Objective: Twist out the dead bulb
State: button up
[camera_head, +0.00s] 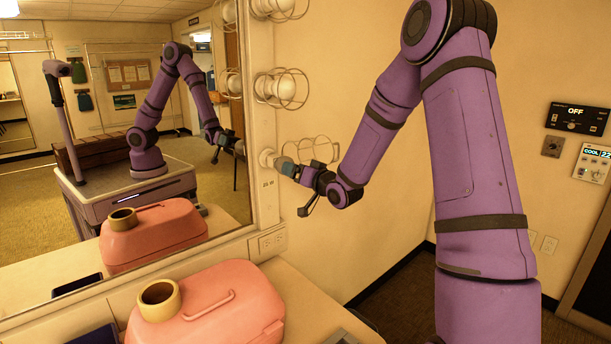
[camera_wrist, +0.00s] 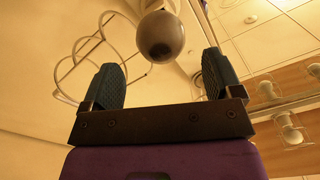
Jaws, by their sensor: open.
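The dead bulb (camera_wrist: 160,38) looks grey and dark in the wrist view, hanging from its pale socket (camera_wrist: 158,6) at the top. My gripper (camera_wrist: 162,70) is open, with one blue-grey finger low on each side of the bulb's line. The bulb's near end is just past the fingertips, and I see no contact. In the head view my gripper (camera_head: 282,164) is at the lowest fixture on the mirror's right frame. Its fingers largely hide the bulb there. A wire cage (camera_wrist: 85,60) stands to the left in the wrist view, clear of the bulb.
Caged pale bulbs (camera_head: 276,88) sit higher on the mirror frame (camera_head: 262,190). The mirror (camera_head: 60,215) reflects my arm and the room. A salmon case (camera_head: 235,300) with a yellow ring (camera_head: 160,318) stands on the counter (camera_head: 325,315) below. The wall to the right carries panels.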

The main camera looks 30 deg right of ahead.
jog(key=shift+w+a, duration=0.25)
jog(key=shift+w, duration=0.85)
jog(key=shift+w+a, duration=0.2)
jog(key=shift+w, duration=0.95)
jog(key=shift+w+a, duration=0.25)
jog(key=shift+w, duration=0.85)
jog(key=c, duration=0.7)
jog(key=shift+c, duration=0.2)
